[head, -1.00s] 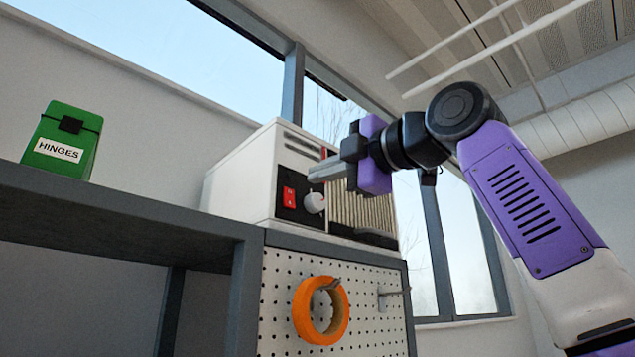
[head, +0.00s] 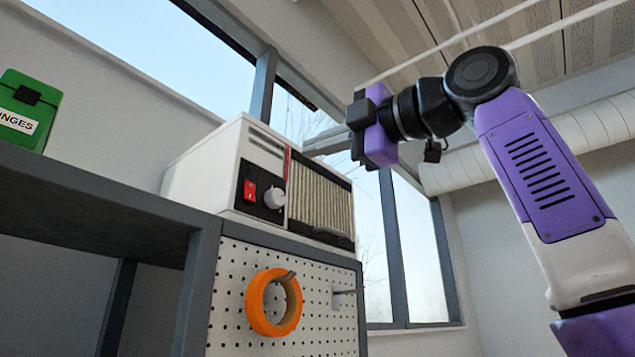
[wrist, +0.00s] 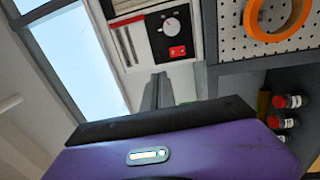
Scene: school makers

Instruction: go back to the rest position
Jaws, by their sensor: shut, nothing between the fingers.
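My gripper (head: 327,142) is shut and empty in the head view. It is level with the upper part of a white box-shaped machine (head: 205,160), in front of its right side in the picture. I cannot tell how far apart they are. The machine has a red switch (head: 250,190), a grey knob (head: 274,198) and a ribbed panel (head: 320,200). In the wrist view my shut fingers (wrist: 157,90) point toward the machine's front, where the knob (wrist: 172,26) and red switch (wrist: 178,51) show.
The machine stands on a cabinet with a pegboard side (head: 330,272). An orange tape roll (head: 273,302) hangs there beside a bare hook (head: 348,291). A green box labelled hinges (head: 28,108) stands on the dark shelf (head: 90,200). Several dark bottles (wrist: 285,122) show in the wrist view.

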